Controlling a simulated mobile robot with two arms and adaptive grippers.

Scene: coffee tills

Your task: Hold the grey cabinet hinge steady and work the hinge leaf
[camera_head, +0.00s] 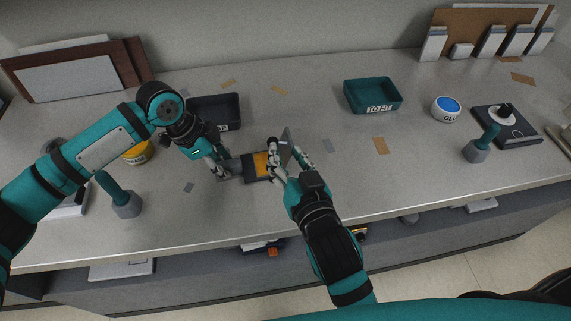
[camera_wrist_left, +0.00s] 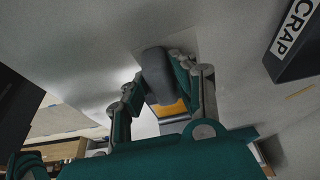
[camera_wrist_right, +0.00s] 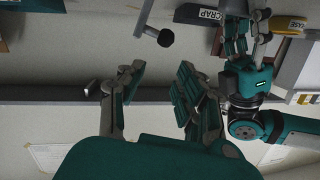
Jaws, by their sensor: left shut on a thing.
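The grey cabinet hinge (camera_head: 235,166) lies near the front middle of the counter, with a dark plate and an orange patch (camera_head: 261,164). My left gripper (camera_head: 222,172) is shut on its grey end block, which also shows between the fingers in the left wrist view (camera_wrist_left: 157,75). The hinge leaf (camera_head: 287,139) stands raised at the right end, partly behind my right gripper (camera_head: 289,155). In the right wrist view my right gripper (camera_wrist_right: 155,82) is open, with nothing between its fingers. A thin pale edge with a dark knob (camera_wrist_right: 165,38) shows beyond them; contact with the leaf is not visible.
A dark scrap bin (camera_head: 215,111) stands behind my left gripper. A teal "TO FIT" tray (camera_head: 372,96) and a glue tub (camera_head: 446,108) stand to the right. A yellow tin (camera_head: 137,152) and a teal-handled stamp-like tool (camera_head: 122,197) stand left. The counter right of the hinge is mostly clear.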

